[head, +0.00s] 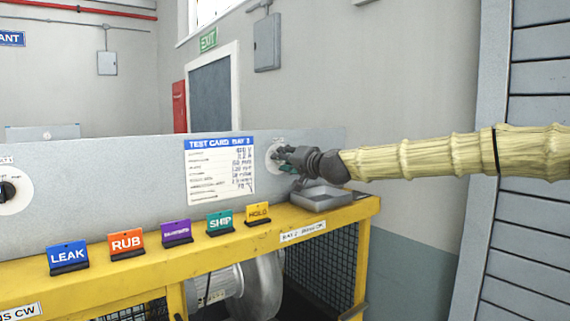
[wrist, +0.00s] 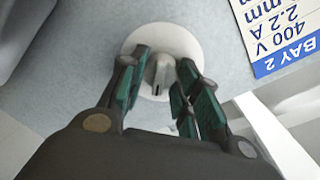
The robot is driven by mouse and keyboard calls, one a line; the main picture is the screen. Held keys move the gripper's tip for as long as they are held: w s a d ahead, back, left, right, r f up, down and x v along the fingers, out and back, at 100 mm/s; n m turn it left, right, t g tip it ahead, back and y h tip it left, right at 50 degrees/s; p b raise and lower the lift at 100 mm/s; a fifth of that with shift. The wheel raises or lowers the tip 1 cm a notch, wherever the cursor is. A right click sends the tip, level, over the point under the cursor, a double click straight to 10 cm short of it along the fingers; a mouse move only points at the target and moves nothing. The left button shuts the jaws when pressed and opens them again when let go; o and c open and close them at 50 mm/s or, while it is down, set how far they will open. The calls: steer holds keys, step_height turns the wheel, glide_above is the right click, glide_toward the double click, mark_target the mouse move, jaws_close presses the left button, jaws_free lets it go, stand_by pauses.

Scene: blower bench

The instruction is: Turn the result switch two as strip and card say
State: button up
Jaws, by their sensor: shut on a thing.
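The result switch (wrist: 158,75) is a grey knob on a round white plate (wrist: 180,42), on the grey panel right of the test card. My gripper (wrist: 161,84) has its green-padded fingers on either side of the knob and is shut on it. In the head view my gripper (head: 288,157) reaches the panel from the right and hides most of the knob. The test card (head: 221,171), headed "TEST CARD BAY 2", hangs on the panel; its lines are too small to read in the head view. In the wrist view part of the card (wrist: 275,28) shows upside down, with "400 V" and "2.2 A".
Signs LEAK (head: 68,256), RUB (head: 126,243), a purple one (head: 177,232), SHIP (head: 220,222) and HOLD (head: 258,214) stand along the yellow bench (head: 150,272). A grey box (head: 321,198) sits below my gripper. Another black knob (head: 8,191) is at far left.

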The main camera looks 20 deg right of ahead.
steer(key=shift+d, duration=0.1)
stand_by(0.3)
steer(key=o, duration=1)
steer(key=shift+d, duration=0.1)
steer(key=shift+v, duration=6)
steer(key=shift+f, duration=0.1)
